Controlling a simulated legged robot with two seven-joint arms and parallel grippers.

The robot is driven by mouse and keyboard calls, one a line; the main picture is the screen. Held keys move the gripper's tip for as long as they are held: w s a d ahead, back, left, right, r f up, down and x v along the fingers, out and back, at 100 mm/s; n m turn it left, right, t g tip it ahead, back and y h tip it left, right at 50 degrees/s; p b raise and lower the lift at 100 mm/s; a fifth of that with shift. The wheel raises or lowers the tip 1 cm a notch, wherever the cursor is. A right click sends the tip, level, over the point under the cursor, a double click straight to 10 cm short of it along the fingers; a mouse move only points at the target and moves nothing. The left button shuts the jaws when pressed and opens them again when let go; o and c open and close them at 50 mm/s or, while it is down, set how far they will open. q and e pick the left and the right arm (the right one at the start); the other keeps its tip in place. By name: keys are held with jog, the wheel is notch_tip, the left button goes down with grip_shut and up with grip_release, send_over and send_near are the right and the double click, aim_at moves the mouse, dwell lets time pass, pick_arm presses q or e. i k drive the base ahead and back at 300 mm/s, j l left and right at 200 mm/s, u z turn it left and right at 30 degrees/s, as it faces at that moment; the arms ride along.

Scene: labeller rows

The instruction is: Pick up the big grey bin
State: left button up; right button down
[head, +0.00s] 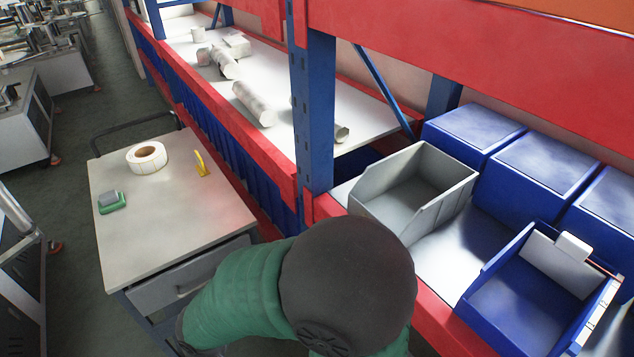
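The big grey bin (378,213) stands on the white lower shelf of the rack in the head view, right of the blue upright. It is open at the top and its visible inside looks empty. Its lower right wall is cut down at a slant. A green and dark grey arm of mine shows at the bottom centre, in front of the shelf and below the bin in the picture. Neither of my grippers shows, so I cannot see what they hold.
The blue upright (313,115) and red beam (500,50) frame the bin's bay. A blue open bin (530,285) stands to its right, with blue boxes (545,165) behind. A cart (165,215) at left carries a label roll (147,157). White shelf is bare between the bins.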

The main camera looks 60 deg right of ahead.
aim_at(412, 192)
jog(key=i+j+z, duration=0.1)
jog(key=z, duration=0.35)
jog(key=j+z, duration=0.3)
jog(key=z, duration=0.15)
jog(key=i+j+z, duration=0.1)
jog(key=j+z, duration=0.15)
jog(key=z, duration=1.9)
